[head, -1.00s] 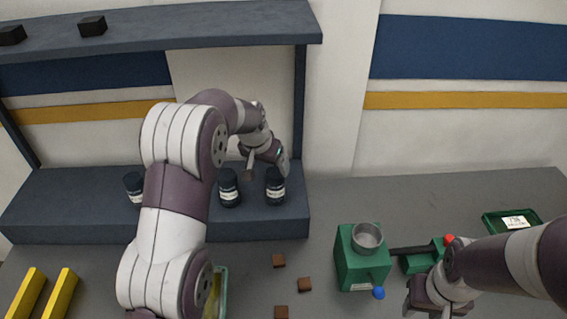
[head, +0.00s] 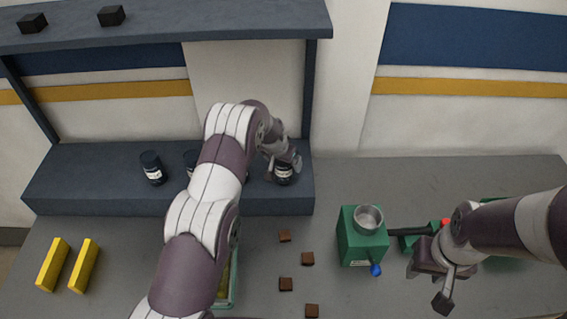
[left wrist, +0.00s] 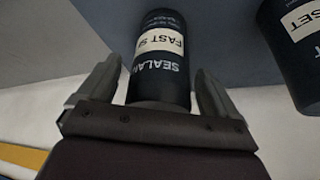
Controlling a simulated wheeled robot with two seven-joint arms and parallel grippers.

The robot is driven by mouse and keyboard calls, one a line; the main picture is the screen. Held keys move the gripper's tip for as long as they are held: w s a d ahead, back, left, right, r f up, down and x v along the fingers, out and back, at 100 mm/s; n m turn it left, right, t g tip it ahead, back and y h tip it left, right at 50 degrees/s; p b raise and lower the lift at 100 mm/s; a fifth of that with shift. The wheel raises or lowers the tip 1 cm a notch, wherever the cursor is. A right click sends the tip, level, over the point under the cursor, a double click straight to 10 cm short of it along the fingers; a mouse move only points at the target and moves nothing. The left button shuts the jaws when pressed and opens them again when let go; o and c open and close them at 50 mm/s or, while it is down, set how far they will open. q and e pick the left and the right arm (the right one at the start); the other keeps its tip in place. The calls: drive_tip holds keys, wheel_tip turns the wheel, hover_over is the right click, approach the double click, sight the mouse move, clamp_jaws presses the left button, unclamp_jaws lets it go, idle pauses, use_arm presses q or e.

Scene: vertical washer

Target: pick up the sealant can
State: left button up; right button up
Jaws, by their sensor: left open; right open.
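The sealant can (head: 283,176) stands on the grey shelf at its right end, partly covered by my left gripper. In the left wrist view the dark can (left wrist: 160,60), with a cream label reading "SEALANT" and "FAST S…", lies between the two fingers of my left gripper (left wrist: 156,88). The fingers are open, with a gap visible beside the can. In the head view my left gripper (head: 284,162) is at this can. My right gripper (head: 428,287) is open and empty above the bench at the right.
Another dark can (head: 152,168) stands further left on the shelf (head: 90,185); one more (head: 190,160) is mostly behind my left arm. A green machine (head: 362,240) with a metal cup, brown blocks (head: 307,259) and yellow bars (head: 84,266) are on the bench.

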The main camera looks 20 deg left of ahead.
use_arm(q)
drive_tip(key=c, duration=1.4)
drive_tip(key=shift+w, duration=0.1)
